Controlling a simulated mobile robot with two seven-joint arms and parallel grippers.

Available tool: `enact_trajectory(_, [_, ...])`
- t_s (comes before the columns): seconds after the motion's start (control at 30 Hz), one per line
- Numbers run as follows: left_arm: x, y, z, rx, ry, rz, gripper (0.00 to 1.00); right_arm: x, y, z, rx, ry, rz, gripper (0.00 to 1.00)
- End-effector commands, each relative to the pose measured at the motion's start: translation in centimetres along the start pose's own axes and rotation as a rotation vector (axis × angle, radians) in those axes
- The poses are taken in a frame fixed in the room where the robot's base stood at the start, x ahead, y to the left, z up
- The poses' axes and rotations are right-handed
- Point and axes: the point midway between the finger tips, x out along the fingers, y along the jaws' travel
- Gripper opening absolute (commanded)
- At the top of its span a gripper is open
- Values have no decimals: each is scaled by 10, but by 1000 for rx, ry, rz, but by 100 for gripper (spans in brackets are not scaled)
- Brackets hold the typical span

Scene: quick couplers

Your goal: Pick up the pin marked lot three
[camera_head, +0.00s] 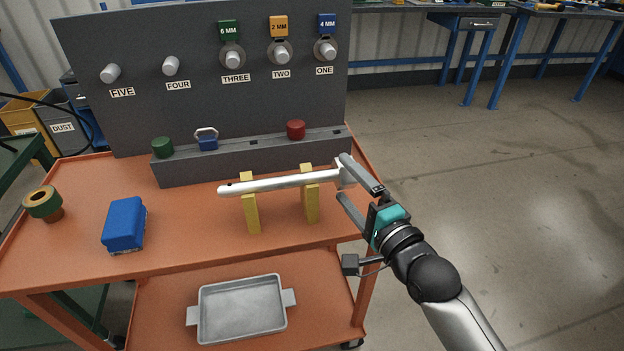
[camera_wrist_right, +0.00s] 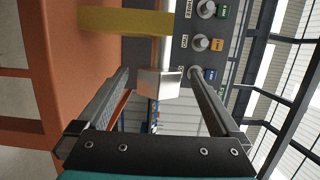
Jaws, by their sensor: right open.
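A long silver pin (camera_head: 275,183) with a square head (camera_head: 346,175) lies level across two yellow stands (camera_head: 311,203) on the orange cart top. I cannot read a lot mark on it; a small dark spot shows near its left end. My right gripper (camera_head: 344,178) is open at the head end, one finger on the far side and one on the near side. In the wrist view the silver head (camera_wrist_right: 157,84) is between the spread fingers, with gaps on both sides. A short peg above the label THREE (camera_head: 235,78) sticks out of the grey panel. My left gripper is not in view.
The grey panel (camera_head: 140,50) holds several labelled pegs. On the ledge before it are a green cap (camera_head: 162,148), a blue padlock (camera_head: 207,140) and a red cap (camera_head: 296,129). A tray (camera_head: 242,281) sits below.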

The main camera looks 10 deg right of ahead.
Motion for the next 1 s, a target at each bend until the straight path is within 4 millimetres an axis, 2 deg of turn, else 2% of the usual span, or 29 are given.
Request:
enact_trajectory(0.33, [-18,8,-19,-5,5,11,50,30,2,-1,1,0,-2,100])
enact_trajectory(0.7, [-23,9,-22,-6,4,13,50,36,1,-1,1,0,0,100])
enact_trajectory(0.77, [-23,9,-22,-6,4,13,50,36,1,-1,1,0,0,96])
enact_trajectory(1.0, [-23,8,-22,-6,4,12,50,36,1,-1,1,0,0,68])
